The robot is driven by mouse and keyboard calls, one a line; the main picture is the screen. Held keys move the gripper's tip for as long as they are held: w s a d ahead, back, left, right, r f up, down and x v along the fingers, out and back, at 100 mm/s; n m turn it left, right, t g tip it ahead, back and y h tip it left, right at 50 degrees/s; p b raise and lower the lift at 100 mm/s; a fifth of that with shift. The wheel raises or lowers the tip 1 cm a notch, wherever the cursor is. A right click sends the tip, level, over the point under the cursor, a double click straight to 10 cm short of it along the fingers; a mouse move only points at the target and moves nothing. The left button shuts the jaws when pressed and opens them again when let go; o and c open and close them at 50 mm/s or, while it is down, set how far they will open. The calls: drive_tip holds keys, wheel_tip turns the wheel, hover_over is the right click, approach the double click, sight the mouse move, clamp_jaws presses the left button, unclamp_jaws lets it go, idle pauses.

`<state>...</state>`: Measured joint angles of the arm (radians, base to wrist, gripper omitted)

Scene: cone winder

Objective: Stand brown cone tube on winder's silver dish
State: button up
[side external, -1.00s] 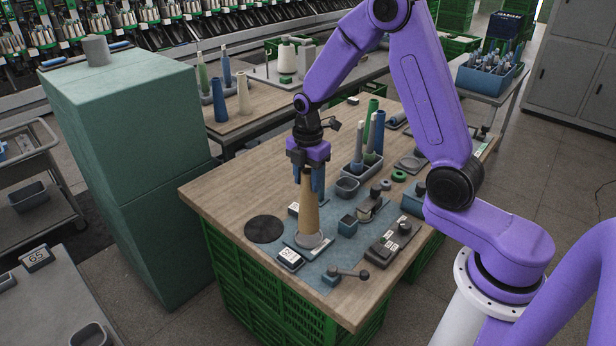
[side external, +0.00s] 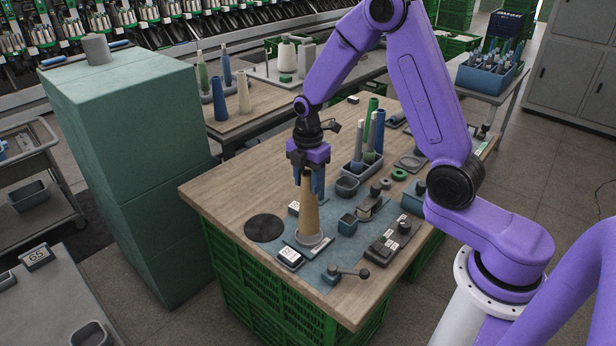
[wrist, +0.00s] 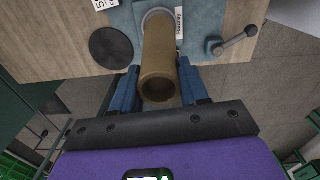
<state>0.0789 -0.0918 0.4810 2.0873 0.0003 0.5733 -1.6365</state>
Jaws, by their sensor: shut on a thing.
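The brown cone tube (side external: 309,213) is upright over the winder's silver dish (side external: 325,242), its wide end down. Its lower end appears to meet the dish, but I cannot tell whether it rests there fully. In the wrist view, the tube (wrist: 159,58) shows its open upper end between the blue fingers, and part of the dish (wrist: 149,14) shows beyond it. My gripper (side external: 311,182) is shut on the upper part of the tube. It also shows in the wrist view (wrist: 159,88). The tube hides most of the dish.
A black round pad (side external: 264,228) lies left of the dish, and a small display (side external: 290,256) is in front. A lever with a black knob (side external: 348,273) stands front right. A grey bin with several upright tubes (side external: 352,173) stands behind, right of my gripper.

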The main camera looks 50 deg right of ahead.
drive_tip(key=shift+f, duration=1.05)
idle(0.6)
drive_tip(key=shift+f, duration=0.4)
drive_tip(key=o, duration=1.1)
wheel_tip(320, 180, up, 18)
drive_tip(key=shift+f, duration=0.25)
